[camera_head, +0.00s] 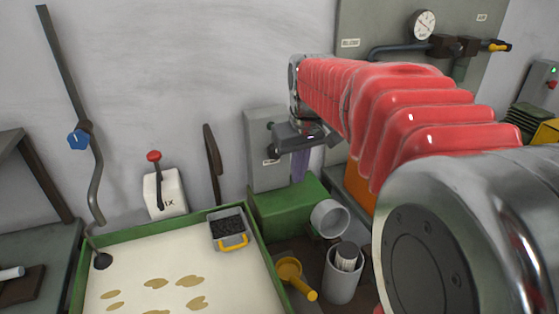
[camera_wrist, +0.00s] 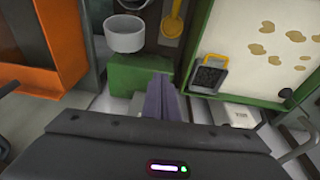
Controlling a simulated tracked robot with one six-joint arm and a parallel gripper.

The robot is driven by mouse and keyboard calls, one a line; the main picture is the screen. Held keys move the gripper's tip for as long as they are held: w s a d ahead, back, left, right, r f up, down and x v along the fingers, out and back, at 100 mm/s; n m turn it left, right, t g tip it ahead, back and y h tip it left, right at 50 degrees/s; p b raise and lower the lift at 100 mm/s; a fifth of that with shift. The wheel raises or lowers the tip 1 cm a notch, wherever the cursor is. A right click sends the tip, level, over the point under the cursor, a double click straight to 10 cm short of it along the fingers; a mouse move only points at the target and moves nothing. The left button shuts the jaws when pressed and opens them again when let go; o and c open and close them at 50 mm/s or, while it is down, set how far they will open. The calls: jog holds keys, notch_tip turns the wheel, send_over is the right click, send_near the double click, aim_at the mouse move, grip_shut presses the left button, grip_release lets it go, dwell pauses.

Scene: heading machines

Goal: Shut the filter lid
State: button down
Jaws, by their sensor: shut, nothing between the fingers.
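The filter lid looks to be the round grey cap (camera_head: 329,218), which stands tilted open behind the grey filter housing (camera_head: 343,284). A pale cartridge (camera_head: 347,256) stands up inside the housing. In the wrist view the cap (camera_wrist: 125,36) is at the upper left, beyond my fingertips, and the housing is mostly cut off at the top edge. My gripper (camera_head: 300,168) points down above the green block, behind and left of the cap. Its purple fingers (camera_wrist: 162,100) are shut and empty, and I see them apart from the cap.
A green block (camera_head: 290,205) lies below my gripper. A yellow-handled cup (camera_head: 290,270) is left of the housing. A green-rimmed tray (camera_head: 262,262) holds a grey box of dark grains (camera_head: 228,228). An orange frame (camera_wrist: 50,45) stands left in the wrist view.

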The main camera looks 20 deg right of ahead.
jog(key=w+d+f+g, duration=0.1)
jog(key=w+d+f, duration=0.1)
jog(key=d, duration=0.4)
jog(key=w+d+f, duration=0.3)
jog(key=w+d, duration=0.2)
jog(key=d, duration=0.1)
jog(key=shift+g+y, duration=0.3)
jog(key=shift+g, duration=0.1)
notch_tip(320, 180, down, 10)
jog(key=shift+s+r, duration=0.3)
jog(key=shift+s, duration=0.5)
jog(key=shift+s+r, duration=0.3)
jog(key=shift+s, duration=0.5)
